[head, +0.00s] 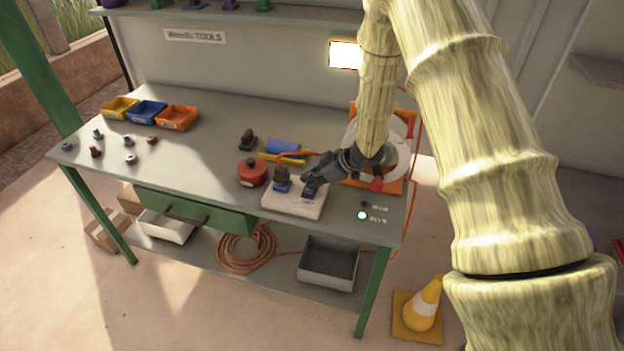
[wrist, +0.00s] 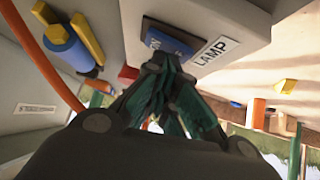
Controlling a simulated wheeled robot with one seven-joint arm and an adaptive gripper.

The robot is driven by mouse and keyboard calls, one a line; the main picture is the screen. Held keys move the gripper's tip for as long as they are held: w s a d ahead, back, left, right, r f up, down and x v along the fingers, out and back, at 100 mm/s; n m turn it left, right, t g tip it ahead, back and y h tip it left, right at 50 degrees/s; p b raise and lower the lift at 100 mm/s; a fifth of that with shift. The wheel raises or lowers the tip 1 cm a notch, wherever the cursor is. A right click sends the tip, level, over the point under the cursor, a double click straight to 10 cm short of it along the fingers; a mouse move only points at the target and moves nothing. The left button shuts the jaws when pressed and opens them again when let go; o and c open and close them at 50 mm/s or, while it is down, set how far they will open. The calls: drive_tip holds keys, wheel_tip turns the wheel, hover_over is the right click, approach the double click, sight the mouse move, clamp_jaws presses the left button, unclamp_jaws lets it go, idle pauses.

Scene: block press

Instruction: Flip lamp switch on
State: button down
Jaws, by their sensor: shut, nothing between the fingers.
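A white switch box (head: 285,203) sits on the workbench near its front right. It carries two blue switches, a left one (head: 282,186) and a right one (head: 308,192). In the wrist view the blue switch (wrist: 165,42) sits beside a label reading LAMP (wrist: 214,52). My gripper (head: 311,183) is shut and empty, its fingertips down at the right switch; in the wrist view its tips (wrist: 165,65) overlap the switch's edge. I cannot tell whether they touch it. The tips hide part of the switch, so its tilt is unclear.
A red round object (head: 251,174) stands left of the box. Blue and yellow pieces (head: 284,147) lie behind it. A lit green-white indicator (head: 362,215) is right of the box. A bright panel (head: 345,55) glows on the back wall. Colored bins (head: 177,118) stand at left.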

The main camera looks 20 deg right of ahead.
drive_tip(key=shift+w+d+r+p, duration=0.1)
drive_tip(key=shift+r+p, duration=0.9)
drive_tip(key=shift+r, duration=0.05)
drive_tip(key=shift+w+d+r+p, duration=0.1)
drive_tip(key=shift+r+p, duration=0.85)
drive_tip(key=shift+r, duration=0.05)
drive_tip(key=shift+d+b, duration=0.2)
drive_tip(key=shift+b, duration=0.1)
drive_tip(key=w+b+v, duration=0.1)
drive_tip(key=b+v, duration=0.1)
drive_tip(key=v, duration=0.7)
drive_tip(key=shift+d+r+b, duration=0.2)
drive_tip(key=shift+d+b, duration=0.2)
drive_tip(key=shift+d, duration=0.1)
drive_tip(key=shift+s, duration=0.15)
